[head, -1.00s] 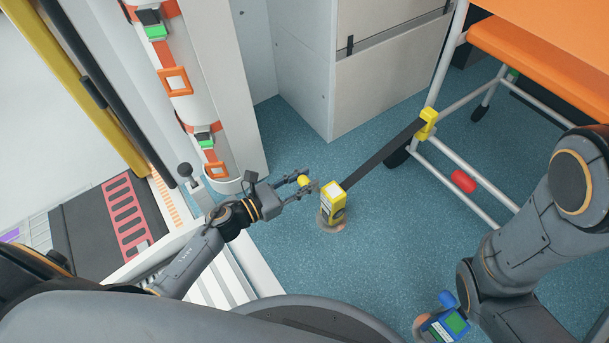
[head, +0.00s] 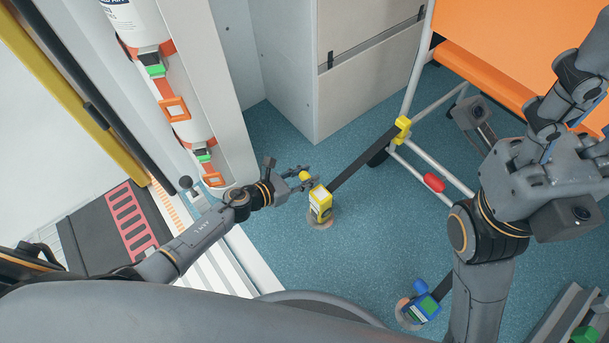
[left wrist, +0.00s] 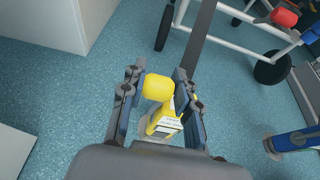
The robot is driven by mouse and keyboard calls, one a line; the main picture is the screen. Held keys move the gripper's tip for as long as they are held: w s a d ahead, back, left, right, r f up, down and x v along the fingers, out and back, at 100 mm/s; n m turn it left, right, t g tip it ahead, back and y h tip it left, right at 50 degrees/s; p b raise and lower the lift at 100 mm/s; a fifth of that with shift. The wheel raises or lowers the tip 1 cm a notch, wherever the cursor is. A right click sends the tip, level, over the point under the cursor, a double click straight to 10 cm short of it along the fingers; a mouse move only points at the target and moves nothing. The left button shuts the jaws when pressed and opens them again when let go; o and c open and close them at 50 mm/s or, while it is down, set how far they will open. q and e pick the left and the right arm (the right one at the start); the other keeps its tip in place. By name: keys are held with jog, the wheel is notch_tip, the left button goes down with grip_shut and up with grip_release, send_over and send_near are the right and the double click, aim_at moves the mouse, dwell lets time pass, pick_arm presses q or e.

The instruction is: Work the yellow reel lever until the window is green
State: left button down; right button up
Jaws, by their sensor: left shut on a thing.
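The yellow reel (head: 320,204) stands on a round floor mount, with a dark strap (head: 362,157) running up to a yellow hook (head: 402,129) on the trolley frame. My left gripper (head: 303,178) is shut on the yellow knob of the reel's lever. In the left wrist view the knob (left wrist: 158,88) sits between the two fingers, with the reel (left wrist: 164,122) just behind it. A white label shows on the reel; I cannot make out its window or colour. My right gripper (head: 572,95) is raised close to the camera at the right, its fingertips unclear.
A blue reel (head: 424,308) with a green face stands on the floor at lower centre. The orange trolley (head: 480,75) with a red pedal (head: 434,182) is at upper right. Blue floor between the reels is clear.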

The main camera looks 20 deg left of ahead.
pick_arm(q)
jog(key=shift+w+d+r, duration=0.45)
jog(key=shift+w+d, duration=0.05)
jog(key=shift+w, duration=0.3)
jog(key=c, duration=1)
grip_release()
jog(key=shift+f, duration=0.15)
jog(key=shift+s, duration=0.1)
jog(key=shift+s+a, duration=0.35)
jog(key=shift+s, duration=0.05)
jog(key=v, duration=1.1)
jog(key=shift+s+d+r, duration=0.1)
jog(key=shift+d+r, duration=0.15)
jog(key=shift+r, duration=0.1)
